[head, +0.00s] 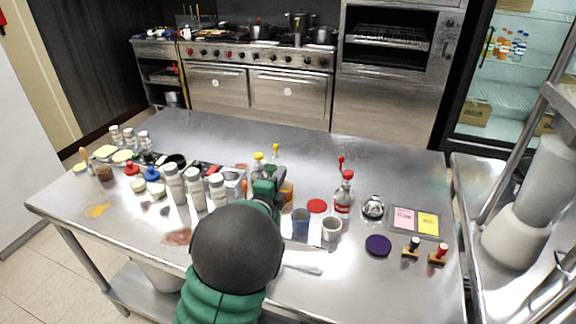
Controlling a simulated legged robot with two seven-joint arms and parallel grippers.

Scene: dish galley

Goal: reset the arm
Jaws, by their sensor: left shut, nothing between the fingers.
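My left arm comes in from the bottom of the head view, with a dark round joint and green links. My left gripper (268,184) is over the middle of the steel table (340,163), among bottles and cups. It is small in the picture and partly hidden by my own arm. It is shut and holds nothing that I can see. My right gripper is not in view.
A blue cup (301,222), a white cup (331,228) and a red-capped bottle (344,194) stand right of the gripper. Several white shakers (195,189) stand left. A bell (373,207), note pads (416,221) and stamps (438,254) are at right.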

